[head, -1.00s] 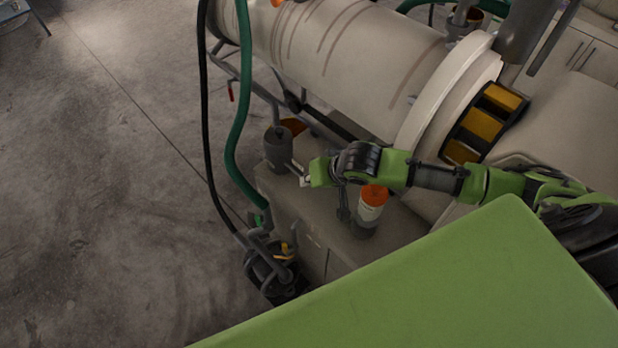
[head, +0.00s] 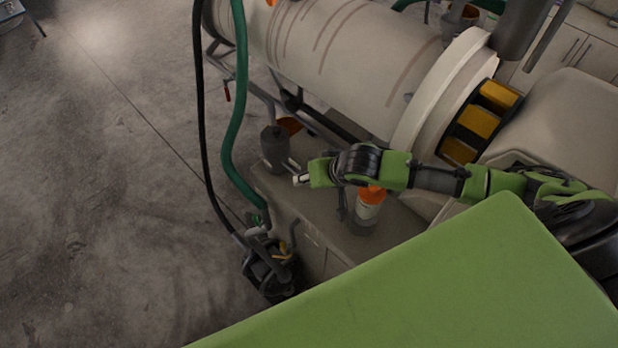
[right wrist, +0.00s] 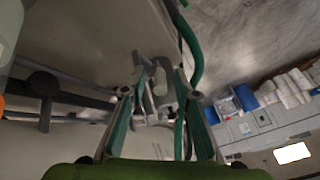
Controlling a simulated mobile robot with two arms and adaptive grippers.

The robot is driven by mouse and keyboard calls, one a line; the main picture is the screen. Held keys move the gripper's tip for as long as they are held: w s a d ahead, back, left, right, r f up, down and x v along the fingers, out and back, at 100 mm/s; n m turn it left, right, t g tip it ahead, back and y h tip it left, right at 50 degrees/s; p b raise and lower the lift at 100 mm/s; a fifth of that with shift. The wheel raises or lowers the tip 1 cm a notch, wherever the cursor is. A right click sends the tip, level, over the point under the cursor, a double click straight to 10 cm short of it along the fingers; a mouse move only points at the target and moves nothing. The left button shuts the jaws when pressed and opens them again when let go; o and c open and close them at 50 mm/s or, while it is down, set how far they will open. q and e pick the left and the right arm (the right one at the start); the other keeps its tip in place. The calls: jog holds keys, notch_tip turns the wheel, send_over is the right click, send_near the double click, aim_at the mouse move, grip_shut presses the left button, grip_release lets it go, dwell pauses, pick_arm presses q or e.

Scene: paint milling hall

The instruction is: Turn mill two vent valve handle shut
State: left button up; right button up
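The mill (head: 340,55) is a big cream cylinder with brown streaks, lying across the top of the head view. I cannot tell for sure which part is its vent valve handle. A small red lever (head: 227,92) hangs from the pipework at its left. My right gripper (head: 293,172) reaches in from the right, over the grey bench and just right of a dark grey canister (head: 275,148). In the right wrist view its green-padded fingers (right wrist: 160,85) are apart, with a pale grey part showing between them; I cannot tell whether they touch it. My left gripper is out of view.
An orange-capped bottle (head: 369,208) stands on the bench (head: 310,215) under my right forearm. A green hose (head: 236,130) and a black hose run down to a dark pump (head: 268,272) on the floor. Open concrete floor (head: 100,200) lies left.

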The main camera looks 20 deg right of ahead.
jog(key=v, duration=0.7)
jog(key=shift+r, duration=0.2)
jog(key=shift+s, duration=0.1)
